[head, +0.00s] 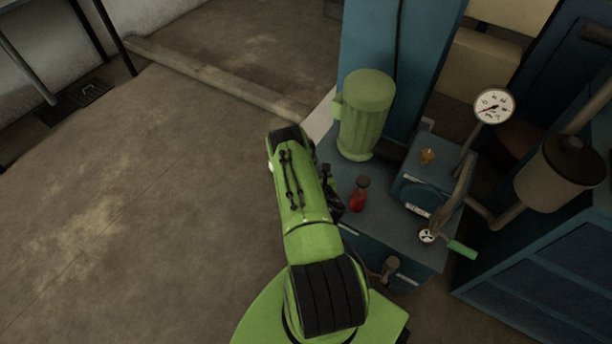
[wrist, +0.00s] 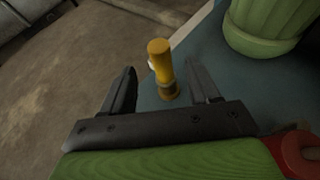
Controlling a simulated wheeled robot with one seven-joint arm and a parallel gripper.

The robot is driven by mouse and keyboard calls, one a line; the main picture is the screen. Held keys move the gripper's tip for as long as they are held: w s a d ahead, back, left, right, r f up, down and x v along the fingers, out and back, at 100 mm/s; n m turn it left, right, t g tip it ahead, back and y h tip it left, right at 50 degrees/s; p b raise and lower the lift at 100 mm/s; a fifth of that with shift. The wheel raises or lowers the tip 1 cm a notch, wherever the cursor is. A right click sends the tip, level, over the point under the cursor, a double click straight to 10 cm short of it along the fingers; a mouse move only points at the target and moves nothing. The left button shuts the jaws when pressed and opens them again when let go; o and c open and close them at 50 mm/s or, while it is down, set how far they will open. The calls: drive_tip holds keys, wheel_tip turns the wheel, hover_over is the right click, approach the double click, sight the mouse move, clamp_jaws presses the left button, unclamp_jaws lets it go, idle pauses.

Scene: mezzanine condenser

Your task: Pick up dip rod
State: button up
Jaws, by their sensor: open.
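The dip rod (wrist: 161,62) appears to be the yellow cylinder with a brass-coloured collar at its base, standing on the blue top in the wrist view. My gripper (wrist: 161,67) is open, with one dark finger to the left of the rod and one to the right. Gaps show on both sides, so the fingers look clear of it. How deep the rod sits between them is hard to tell. In the head view my gripper (head: 329,188) is mostly hidden by my green arm, and the rod is not visible there.
A green ribbed motor (head: 367,115) stands behind on the blue top (head: 385,225). A red bottle-like part (head: 359,195) is close to the right of my gripper. A blue box (head: 428,185) with gauges and pipes lies farther right. Open floor (head: 150,190) is to the left.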

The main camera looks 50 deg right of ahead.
drive_tip(key=b+x, duration=0.2)
drive_tip(key=x, duration=0.6)
drive_tip(key=shift+w+d+r, duration=0.1)
drive_tip(key=shift+w+d, duration=0.05)
drive_tip(key=shift+w, duration=0.1)
drive_tip(key=c, duration=1.1)
